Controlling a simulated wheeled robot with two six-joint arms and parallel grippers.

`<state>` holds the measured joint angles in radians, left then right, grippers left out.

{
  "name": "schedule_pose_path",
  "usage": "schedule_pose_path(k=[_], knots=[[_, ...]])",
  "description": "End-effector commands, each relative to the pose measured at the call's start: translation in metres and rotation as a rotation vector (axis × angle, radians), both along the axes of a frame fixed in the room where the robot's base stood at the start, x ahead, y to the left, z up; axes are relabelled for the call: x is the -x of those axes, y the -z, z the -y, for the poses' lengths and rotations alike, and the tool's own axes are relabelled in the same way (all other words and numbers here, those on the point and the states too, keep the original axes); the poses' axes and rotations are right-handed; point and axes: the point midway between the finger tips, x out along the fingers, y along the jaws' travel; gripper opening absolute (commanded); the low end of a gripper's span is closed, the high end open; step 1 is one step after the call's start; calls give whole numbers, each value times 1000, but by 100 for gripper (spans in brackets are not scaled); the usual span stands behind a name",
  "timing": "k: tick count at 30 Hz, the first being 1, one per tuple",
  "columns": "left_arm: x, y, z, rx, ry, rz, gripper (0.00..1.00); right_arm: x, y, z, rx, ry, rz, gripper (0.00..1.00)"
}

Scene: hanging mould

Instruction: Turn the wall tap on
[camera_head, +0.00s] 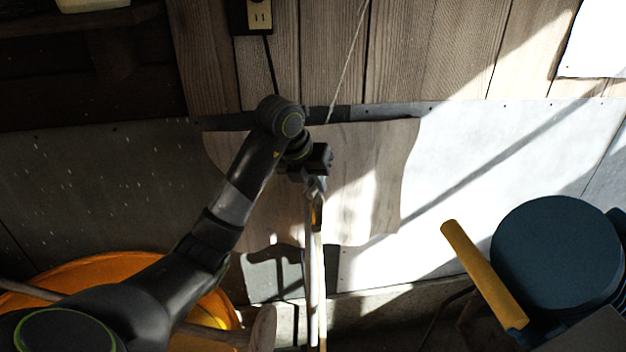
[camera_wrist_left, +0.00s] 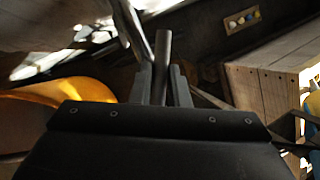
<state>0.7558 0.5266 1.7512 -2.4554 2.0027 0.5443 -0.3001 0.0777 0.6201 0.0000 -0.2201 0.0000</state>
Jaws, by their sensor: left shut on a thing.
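My left gripper (camera_head: 315,180) is in front of the wooden board on the wall, at the end of my dark arm. In the left wrist view its two dark fingers (camera_wrist_left: 163,88) are closed around a dark grey round bar (camera_wrist_left: 162,58), which appears to be the tap's handle. A paler metal pipe (camera_wrist_left: 131,32) runs beside the bar, close to the fingers. In the head view a small metal part (camera_head: 316,187) shows just below the gripper. The tap's body and spout are mostly hidden by the gripper. My right gripper is not in view.
Long pale shafts (camera_head: 315,270) stand below the gripper. An orange round tub (camera_head: 75,270) is at lower left, partly behind my arm. A dark blue round object (camera_head: 545,245) and a yellow bar (camera_head: 483,272) are at right. A wooden crate (camera_wrist_left: 275,85) shows in the wrist view.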

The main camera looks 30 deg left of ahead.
Motion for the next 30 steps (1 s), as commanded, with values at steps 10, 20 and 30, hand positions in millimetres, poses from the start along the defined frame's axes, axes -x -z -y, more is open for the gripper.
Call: schedule_pose_path(k=[10,20,30], knots=[[1,-3,4,4,-254,-2,0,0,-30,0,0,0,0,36],[0,-1,4,3,-370,-1,0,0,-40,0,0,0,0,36],[0,0,4,2,-388,0,0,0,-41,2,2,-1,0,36]])
